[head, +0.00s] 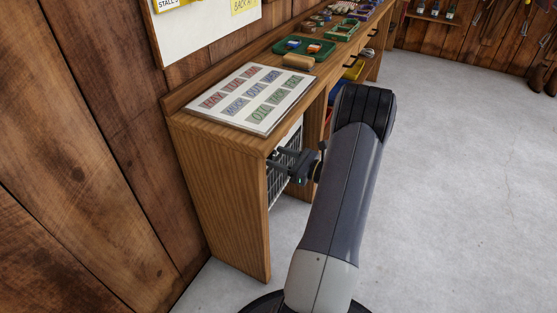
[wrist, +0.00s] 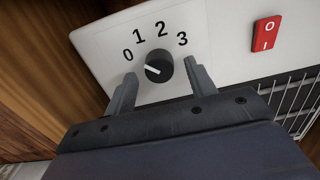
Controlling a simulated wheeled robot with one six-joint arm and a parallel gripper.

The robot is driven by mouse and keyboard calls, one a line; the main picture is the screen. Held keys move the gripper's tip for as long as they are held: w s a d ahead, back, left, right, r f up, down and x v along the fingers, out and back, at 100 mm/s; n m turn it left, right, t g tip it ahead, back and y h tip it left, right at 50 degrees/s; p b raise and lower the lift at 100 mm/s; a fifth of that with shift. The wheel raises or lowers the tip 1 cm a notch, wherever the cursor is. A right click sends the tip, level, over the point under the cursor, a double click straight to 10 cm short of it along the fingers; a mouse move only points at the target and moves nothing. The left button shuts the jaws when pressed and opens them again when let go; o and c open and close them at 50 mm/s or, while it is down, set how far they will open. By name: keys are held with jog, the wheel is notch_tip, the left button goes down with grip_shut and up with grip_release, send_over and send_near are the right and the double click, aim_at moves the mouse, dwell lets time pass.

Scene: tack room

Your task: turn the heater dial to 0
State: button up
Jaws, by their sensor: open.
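The heater's white panel (wrist: 222,38) carries a round dark dial (wrist: 163,62) with the numbers 0, 1, 2 and 3 in an arc above it. The dial's white pointer mark slants to the upper left, roughly toward the 0. My gripper (wrist: 160,70) is open, with one finger to the left and one to the right of the dial. I cannot tell whether either finger touches it. In the head view my gripper (head: 277,157) reaches under the near end of the bench, at the heater's grille (head: 279,184). The dial is hidden there.
A red rocker switch (wrist: 267,32) sits on the panel right of the dial. The wooden bench (head: 225,190) bears a label sheet (head: 296,85) and a green tray (head: 322,46); its end panel stands close to my gripper. The concrete floor (head: 450,190) at right is clear.

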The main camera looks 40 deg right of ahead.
jog(key=shift+w+a, duration=0.15)
jog(key=shift+w, duration=0.2)
jog(key=shift+c, duration=0.3)
